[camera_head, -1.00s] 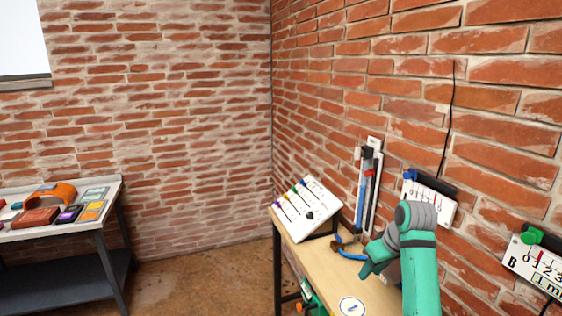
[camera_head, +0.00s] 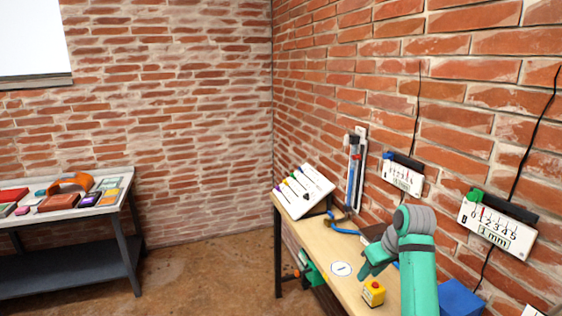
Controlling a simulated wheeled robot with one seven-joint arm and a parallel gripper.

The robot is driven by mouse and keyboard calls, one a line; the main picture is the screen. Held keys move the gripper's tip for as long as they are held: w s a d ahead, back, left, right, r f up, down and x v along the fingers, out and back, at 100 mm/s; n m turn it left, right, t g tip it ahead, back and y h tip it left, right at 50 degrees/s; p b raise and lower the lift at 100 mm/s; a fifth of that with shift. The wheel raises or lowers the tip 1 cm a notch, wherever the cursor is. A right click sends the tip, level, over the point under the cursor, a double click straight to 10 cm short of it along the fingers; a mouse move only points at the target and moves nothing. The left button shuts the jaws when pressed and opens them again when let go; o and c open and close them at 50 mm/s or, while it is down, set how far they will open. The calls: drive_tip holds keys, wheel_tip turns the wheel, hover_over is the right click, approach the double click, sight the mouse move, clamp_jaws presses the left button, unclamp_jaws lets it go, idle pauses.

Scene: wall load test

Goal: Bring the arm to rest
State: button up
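My arm, teal with grey joint bands, rises at the lower right in the head view, over the wooden bench (camera_head: 318,262) along the brick wall. Its bent end points left and down above the bench. No held object is visible. The arm hides part of the bench and wall behind it.
Gauge B (camera_head: 491,231) and another gauge (camera_head: 402,178) are on the wall. A second table (camera_head: 135,214) stands left; open floor (camera_head: 205,275) lies between.

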drive_tip(key=a+f+m+t+y, duration=0.1)
drive_tip(key=a+f+t, duration=0.1)
drive_tip(key=a+f, duration=0.75)
drive_tip(key=a+f+m+t, duration=0.1)
drive_tip(key=a+f, duration=0.5)
drive_tip(key=f, duration=0.6)
drive_tip(key=s+a+f+m+t, duration=0.2)
drive_tip(key=s+a+f+t, duration=0.1)
drive_tip(key=s+a+f, duration=0.8)
drive_tip(key=s+m+t+h, duration=0.2)
drive_tip(key=s+h, duration=0.1)
drive_tip(key=s, duration=2)
drive_tip(key=s+r+n+t, duration=0.1)
drive_tip(key=s+r+t, duration=0.2)
drive_tip(key=s+r, duration=1.1)
drive_tip(key=s, duration=0.4)
drive_tip(key=shift+d+r+n, duration=0.25)
drive_tip(key=shift+d+n, duration=0.15)
